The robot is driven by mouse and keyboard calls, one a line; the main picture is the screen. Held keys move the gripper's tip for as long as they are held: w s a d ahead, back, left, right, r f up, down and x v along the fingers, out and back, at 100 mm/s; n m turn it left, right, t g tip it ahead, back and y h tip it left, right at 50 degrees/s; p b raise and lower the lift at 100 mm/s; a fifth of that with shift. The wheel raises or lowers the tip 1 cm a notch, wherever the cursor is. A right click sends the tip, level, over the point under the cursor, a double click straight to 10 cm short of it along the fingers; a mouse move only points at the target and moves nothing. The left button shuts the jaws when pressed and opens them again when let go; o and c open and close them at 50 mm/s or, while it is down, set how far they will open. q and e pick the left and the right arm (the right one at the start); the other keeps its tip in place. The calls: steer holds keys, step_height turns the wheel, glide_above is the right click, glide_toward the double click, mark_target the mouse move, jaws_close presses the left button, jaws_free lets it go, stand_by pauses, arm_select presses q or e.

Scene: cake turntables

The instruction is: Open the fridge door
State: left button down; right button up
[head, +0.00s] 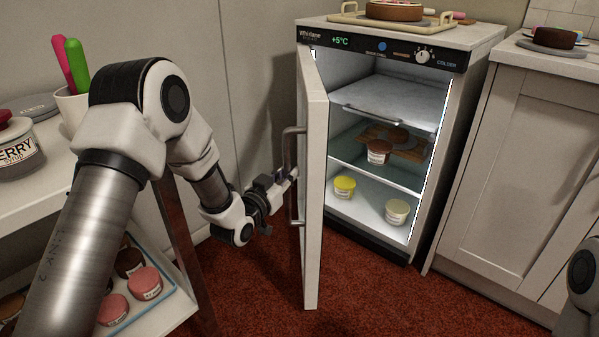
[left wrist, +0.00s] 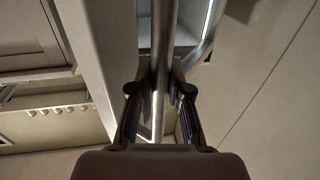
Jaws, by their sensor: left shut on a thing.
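The small white fridge (head: 433,160) stands in the middle right of the head view, with its lit inside showing. Its door (head: 313,190) stands swung out on the left side, wide of the opening. A metal bar handle (head: 289,150) runs upright on the door's outer face. My left gripper (head: 291,176) is shut on this handle. In the left wrist view the handle (left wrist: 160,70) passes between the two fingers (left wrist: 160,100). My right gripper is not in view; only a bit of my right arm shows at the right edge.
Inside the fridge are tubs, among them a yellow one (head: 344,188) and a cream one (head: 397,212). A white cabinet (head: 520,170) stands right of the fridge. A shelf unit with pink-topped tubs (head: 145,283) is at left. Red carpet (head: 380,300) lies clear in front.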

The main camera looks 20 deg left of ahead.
arm_select(q)
steer(key=shift+s+a, duration=0.1)
steer(key=shift+a, duration=0.2)
steer(key=c, duration=1.1)
jaws_free()
